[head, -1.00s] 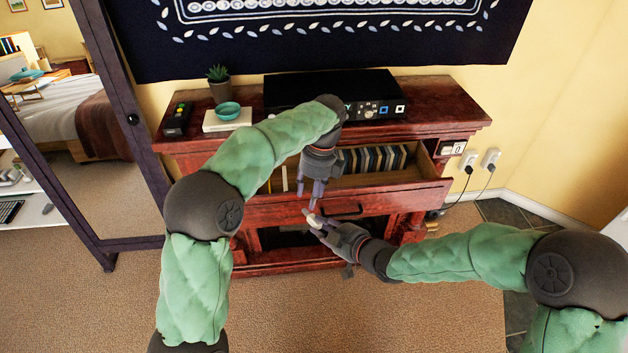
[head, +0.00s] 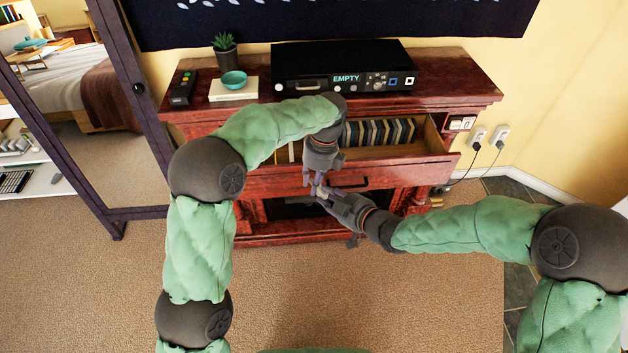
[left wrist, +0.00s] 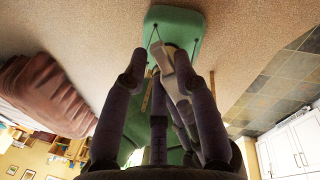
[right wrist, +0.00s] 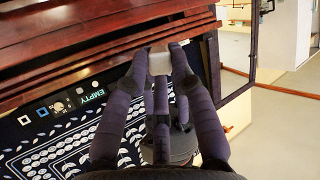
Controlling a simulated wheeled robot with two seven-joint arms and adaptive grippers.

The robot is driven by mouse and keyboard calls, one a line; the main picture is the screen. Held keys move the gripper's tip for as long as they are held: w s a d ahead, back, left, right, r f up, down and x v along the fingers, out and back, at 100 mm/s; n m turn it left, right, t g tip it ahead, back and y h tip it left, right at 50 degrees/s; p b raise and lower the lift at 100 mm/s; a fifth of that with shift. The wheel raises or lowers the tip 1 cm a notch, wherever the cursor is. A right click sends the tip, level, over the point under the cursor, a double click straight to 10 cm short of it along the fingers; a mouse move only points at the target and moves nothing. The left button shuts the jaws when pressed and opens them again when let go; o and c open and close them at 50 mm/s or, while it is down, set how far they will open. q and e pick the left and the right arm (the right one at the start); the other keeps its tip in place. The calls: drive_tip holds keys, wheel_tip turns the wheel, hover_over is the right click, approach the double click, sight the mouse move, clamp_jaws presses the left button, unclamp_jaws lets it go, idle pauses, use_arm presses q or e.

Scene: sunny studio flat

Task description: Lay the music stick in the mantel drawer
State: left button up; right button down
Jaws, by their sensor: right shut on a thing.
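The mantel drawer (head: 400,172) is pulled open under the mantel top, with its left part partly hidden by my left arm. The music stick (head: 321,190) is a small pale piece in front of the drawer. My right gripper (head: 322,192) is shut on it. In the right wrist view the stick (right wrist: 160,64) is a whitish block between the fingertips. My left gripper (head: 314,182) points down just above, close to the right fingers. In the left wrist view its fingers (left wrist: 160,66) are apart, with the stick (left wrist: 167,62) showing between them; contact is unclear.
A black player (head: 345,75) reading EMPTY stands on the mantel. A remote (head: 183,88), a plant (head: 225,60) and a teal bowl (head: 233,80) on a white box are to its left. Several upright cases (head: 380,132) fill the drawer's right part.

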drive_tip(key=c, duration=1)
unclamp_jaws()
drive_tip(key=shift+s+a+f, duration=0.15)
drive_tip(key=shift+s, duration=0.05)
drive_tip(key=shift+o, duration=0.2)
